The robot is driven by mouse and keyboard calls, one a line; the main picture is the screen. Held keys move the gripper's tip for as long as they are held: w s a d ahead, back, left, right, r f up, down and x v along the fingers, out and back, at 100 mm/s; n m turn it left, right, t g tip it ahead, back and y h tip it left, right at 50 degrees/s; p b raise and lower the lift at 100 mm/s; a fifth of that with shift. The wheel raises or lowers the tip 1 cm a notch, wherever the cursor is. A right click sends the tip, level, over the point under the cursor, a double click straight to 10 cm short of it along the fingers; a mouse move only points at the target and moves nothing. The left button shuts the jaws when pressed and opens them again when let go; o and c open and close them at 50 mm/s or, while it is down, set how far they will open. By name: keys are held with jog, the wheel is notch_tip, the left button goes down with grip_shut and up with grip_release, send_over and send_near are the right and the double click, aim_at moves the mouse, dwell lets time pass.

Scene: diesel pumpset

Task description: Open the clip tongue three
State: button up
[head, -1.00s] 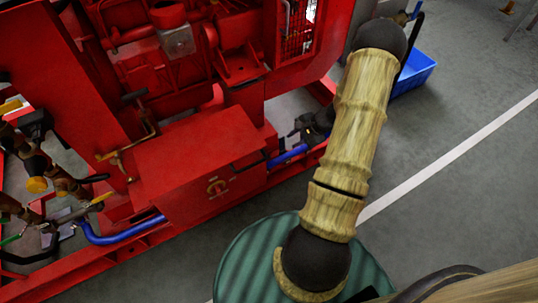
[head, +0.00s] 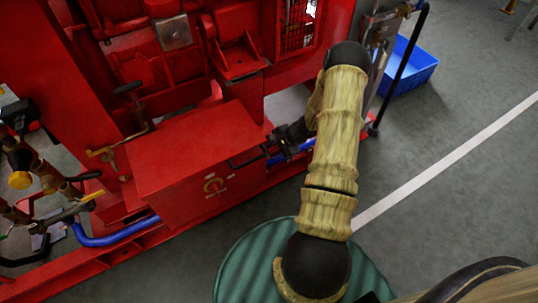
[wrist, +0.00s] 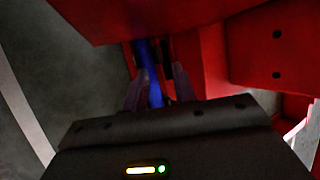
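My gripper (wrist: 160,88) shows in the wrist view with its two fingers apart, pointing toward a blue pipe (wrist: 152,75) under a red panel. The pipe appears between the fingers; I cannot tell whether they touch it. A dark part (wrist: 167,58) lies beside the pipe there. In the head view my gripper (head: 282,137) is a small dark shape beside the red box, partly behind my arm, near the blue pipe (head: 300,148). I cannot make out clip tongue three in either view; the wrist view is dark.
The red box (head: 200,165) with a yellow-and-red switch stands left of my arm. The red engine frame (head: 235,50) rises behind. Grey floor (head: 470,110) is clear there.

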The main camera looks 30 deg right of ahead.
jog(key=b+x, duration=0.1)
jog(key=x, duration=0.2)
jog(key=shift+w+a+f, duration=0.1)
jog(key=shift+f, duration=0.15)
jog(key=shift+c, duration=0.5)
grip_shut()
